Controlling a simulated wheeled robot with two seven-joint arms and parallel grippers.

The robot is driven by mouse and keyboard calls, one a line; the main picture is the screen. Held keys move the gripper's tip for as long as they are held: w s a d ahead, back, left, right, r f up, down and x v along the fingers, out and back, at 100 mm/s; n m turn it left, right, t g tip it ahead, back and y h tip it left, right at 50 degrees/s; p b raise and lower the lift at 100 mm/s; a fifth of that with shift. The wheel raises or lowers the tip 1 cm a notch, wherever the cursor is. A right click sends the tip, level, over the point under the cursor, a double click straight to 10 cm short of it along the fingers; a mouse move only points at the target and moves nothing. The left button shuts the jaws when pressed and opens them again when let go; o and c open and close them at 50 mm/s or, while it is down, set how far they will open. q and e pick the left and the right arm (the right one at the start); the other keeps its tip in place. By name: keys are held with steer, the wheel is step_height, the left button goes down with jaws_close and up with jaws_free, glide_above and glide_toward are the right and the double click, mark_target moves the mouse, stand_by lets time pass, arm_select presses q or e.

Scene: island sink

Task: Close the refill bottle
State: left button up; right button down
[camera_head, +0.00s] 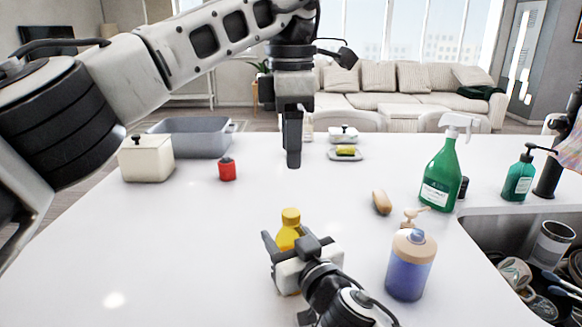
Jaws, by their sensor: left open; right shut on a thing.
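A yellow bottle (289,229) stands at the front middle of the white counter, its lower part hidden by my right gripper (290,243). My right gripper is shut on it. A blue bottle (409,275) with a beige top stands to the right of my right gripper, apart from it. A beige pump head (411,216) shows just behind the blue bottle; I cannot tell whether they are joined. My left gripper (293,163) is open and empty, pointing down above the far middle of the counter; its fingers overlap in this view. I cannot tell which bottle is the refill bottle.
The left front counter is clear.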

arm_select(q)
steer(key=shift+r, duration=0.4)
arm_select(e)
steer(key=c, duration=0.5)
jaws_free()
arm_select(q)
steer(key=shift+f+b, duration=1.2)
steer(key=shift+f, duration=0.05)
arm_select(e)
steer(key=shift+v, duration=8)
